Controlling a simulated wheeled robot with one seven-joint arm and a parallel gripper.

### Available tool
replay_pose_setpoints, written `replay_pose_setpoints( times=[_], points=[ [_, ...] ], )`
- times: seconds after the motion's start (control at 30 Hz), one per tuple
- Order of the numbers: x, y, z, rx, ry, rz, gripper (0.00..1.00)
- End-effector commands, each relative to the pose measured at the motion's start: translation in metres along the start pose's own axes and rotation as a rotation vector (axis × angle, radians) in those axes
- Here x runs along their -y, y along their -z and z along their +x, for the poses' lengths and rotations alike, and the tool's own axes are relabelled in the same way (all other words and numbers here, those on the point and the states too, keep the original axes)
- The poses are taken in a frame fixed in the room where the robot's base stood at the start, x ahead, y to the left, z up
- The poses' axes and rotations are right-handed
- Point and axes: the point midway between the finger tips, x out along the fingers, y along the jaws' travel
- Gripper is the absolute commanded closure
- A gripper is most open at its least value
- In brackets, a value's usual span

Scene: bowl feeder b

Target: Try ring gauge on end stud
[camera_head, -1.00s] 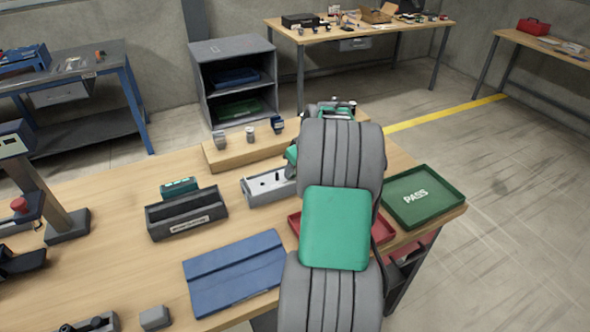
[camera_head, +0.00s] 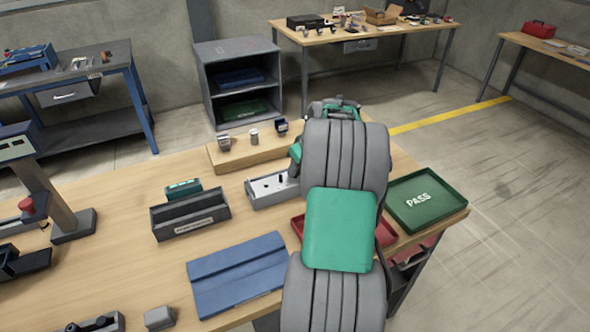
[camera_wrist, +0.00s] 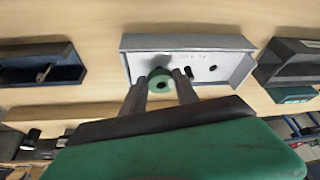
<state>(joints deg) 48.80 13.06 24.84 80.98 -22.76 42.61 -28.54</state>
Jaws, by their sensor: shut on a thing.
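In the wrist view a green ring (camera_wrist: 160,75) with a dark centre hole, which looks like the ring gauge, is between the fingertips. My gripper (camera_wrist: 160,86) is shut on it. Behind the ring lies a pale grey block (camera_wrist: 234,66) with raised edges; the ring overlaps its near edge in the picture. A short dark stud (camera_wrist: 188,72) stands just right of the ring, and a dark round spot is further right. I cannot tell the ring's height above the block. In the head view the block (camera_head: 262,199) shows partly; my arm hides the gripper and ring.
A dark grey labelled bin (camera_head: 190,228) and a blue folder-like mat (camera_head: 238,276) lie left of my arm. A red tray (camera_head: 298,224) is partly behind the arm. A green PASS tray (camera_head: 459,204) sits at the table's right edge. A wooden riser (camera_head: 228,157) holds several small parts.

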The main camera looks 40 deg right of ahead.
Motion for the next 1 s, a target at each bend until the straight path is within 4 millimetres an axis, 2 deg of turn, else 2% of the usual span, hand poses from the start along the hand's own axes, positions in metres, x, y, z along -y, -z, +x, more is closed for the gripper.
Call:
replay_pose_setpoints(
  times=[0.63, 1.0],
  points=[
    [0.0, 0.016, -0.037, -0.001, -0.001, -0.001, 1.0],
    [0.002, 0.017, -0.039, -0.001, 0.0, -0.001, 1.0]
  ],
)
